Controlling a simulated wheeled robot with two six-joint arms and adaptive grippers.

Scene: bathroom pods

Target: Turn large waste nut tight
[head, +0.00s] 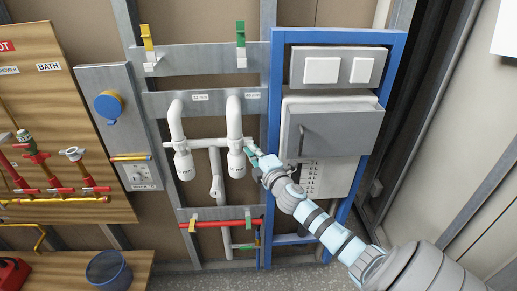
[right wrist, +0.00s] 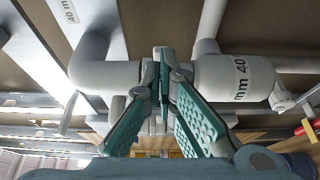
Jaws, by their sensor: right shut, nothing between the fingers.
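The 40 mm white waste trap (head: 236,160) hangs under its downpipe, right of the 32 mm trap (head: 183,163). In the right wrist view the 40 mm trap body (right wrist: 235,80) lies sideways, with a white winged piece (right wrist: 284,97) at its right end. A second white winged piece (right wrist: 69,112) sits by the pipe bend at left. I cannot tell which is the large waste nut. My right gripper (head: 252,150) is beside the 40 mm trap, to its right. Its green-padded fingers (right wrist: 164,75) are shut and empty; contact with the pipe is unclear. My left gripper is out of view.
A blue frame (head: 273,110) with a grey-doored box (head: 333,135) stands right of the traps. A red pipe (head: 218,224) runs below them. A wooden board (head: 50,130) with valves is at left. A dark blue bucket (head: 108,270) stands on a bench at lower left.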

